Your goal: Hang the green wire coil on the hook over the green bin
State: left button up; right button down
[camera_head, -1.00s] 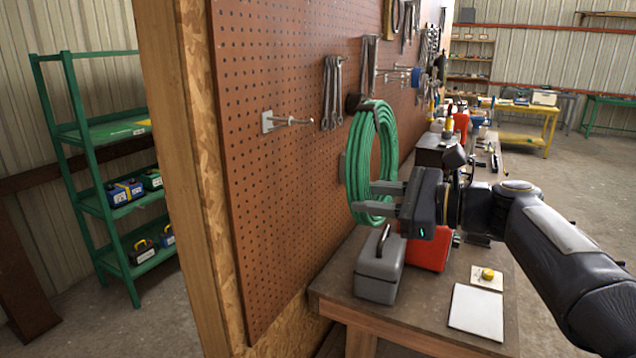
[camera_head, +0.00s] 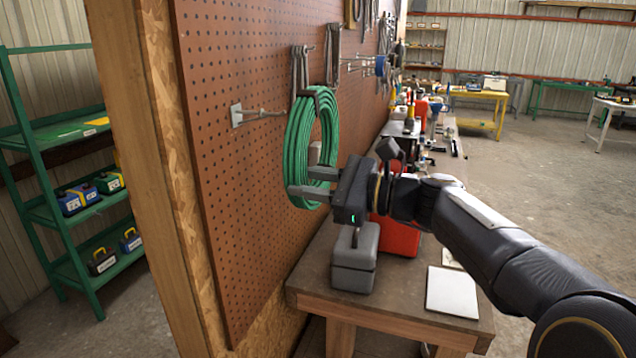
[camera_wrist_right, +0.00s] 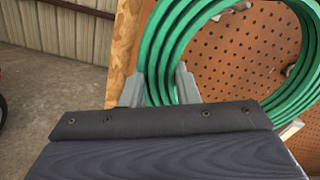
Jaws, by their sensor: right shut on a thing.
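The green wire coil (camera_head: 292,150) is upright in front of the brown pegboard in the head view. My right gripper (camera_head: 312,183) is shut on its lower part; the right wrist view shows the coil (camera_wrist_right: 152,65) between the two fingers (camera_wrist_right: 160,88). A bare metal hook (camera_head: 258,115) sticks out of the pegboard just left of the coil. The coil appears apart from this hook; the depth between them is hard to judge. No green bin shows under the hook. My left gripper is not in view.
Wrenches (camera_head: 299,70) hang behind the coil's top. A grey toolbox (camera_head: 354,262) and a red box (camera_head: 398,236) stand on the bench (camera_head: 328,290) below. The pegboard's wooden edge (camera_head: 165,150) and a green shelf (camera_head: 38,165) are at left. Open floor lies right.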

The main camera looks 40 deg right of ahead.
jog(key=f+b+x, duration=0.1)
jog(key=x, duration=0.7)
jog(key=shift+w+a+f, duration=0.2)
jog(key=shift+w, duration=0.05)
dwell(0.6)
dwell(0.7)
jog(key=c, duration=1)
grip_release()
jog(key=shift+f, duration=0.1)
jog(key=shift+c, duration=0.2)
jog(key=shift+f, duration=0.1)
